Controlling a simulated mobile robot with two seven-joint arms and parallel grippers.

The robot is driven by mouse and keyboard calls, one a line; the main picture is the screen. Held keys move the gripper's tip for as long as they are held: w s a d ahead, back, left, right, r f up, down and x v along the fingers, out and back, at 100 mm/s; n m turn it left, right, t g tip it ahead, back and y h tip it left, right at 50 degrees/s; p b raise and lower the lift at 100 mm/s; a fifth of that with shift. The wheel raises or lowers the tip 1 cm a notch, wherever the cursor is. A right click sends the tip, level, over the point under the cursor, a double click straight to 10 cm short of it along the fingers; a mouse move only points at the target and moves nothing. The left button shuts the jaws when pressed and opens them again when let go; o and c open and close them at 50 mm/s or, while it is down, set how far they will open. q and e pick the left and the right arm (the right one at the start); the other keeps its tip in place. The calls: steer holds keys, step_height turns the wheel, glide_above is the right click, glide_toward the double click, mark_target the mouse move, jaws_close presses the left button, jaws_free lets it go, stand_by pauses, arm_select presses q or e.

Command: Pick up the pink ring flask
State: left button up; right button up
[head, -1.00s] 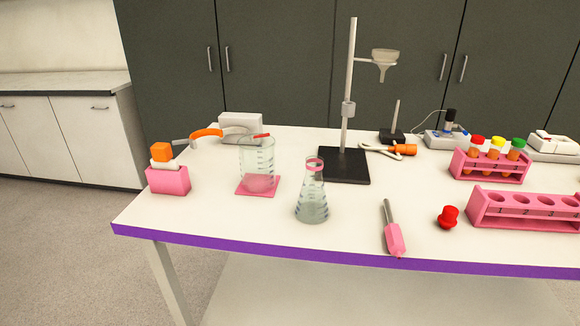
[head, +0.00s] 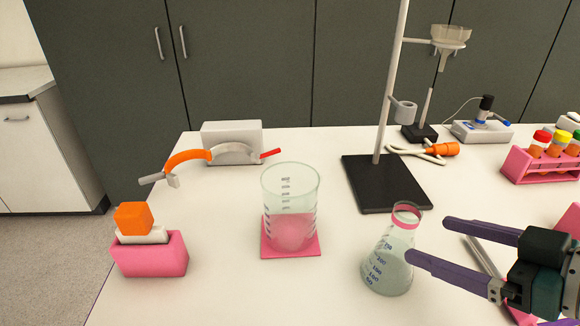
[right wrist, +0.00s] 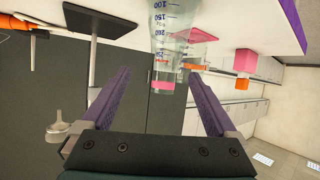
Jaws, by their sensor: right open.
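The pink ring flask (head: 388,262) is a clear conical flask with blue volume marks and a pink band round its neck. It stands upright on the white table, in front of the black stand base. My right gripper (head: 430,240) is open and empty just to its right, purple fingers pointing at it; the nearer fingertip overlaps the flask's right edge in the head view. In the right wrist view the flask (right wrist: 172,45) appears upside down ahead of the open gripper (right wrist: 152,78), nearer the right finger. Contact cannot be made out. My left gripper is not in view.
A beaker (head: 290,205) stands on a pink mat (head: 262,248) left of the flask. The stand's black base (head: 395,195) is behind it. A screwdriver (head: 485,262) lies behind my right gripper. A pink rack (head: 535,168) holds capped tubes at right.

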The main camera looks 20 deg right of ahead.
mark_target(411, 267)
steer(key=shift+g, duration=0.5)
steer(key=w+f, duration=0.1)
steer(key=w+a+f+b, duration=0.1)
steer(key=f, duration=0.1)
steer(key=shift+w+a+f, duration=0.15)
steer(key=shift+w+f, duration=0.05)
steer(key=shift+w, duration=0.05)
steer(key=b+x, duration=0.1)
steer(key=x, duration=0.2)
steer(key=r+b+x, duration=0.1)
steer(key=x, duration=0.2)
steer(key=shift+w+a, duration=0.25)
jaws_close()
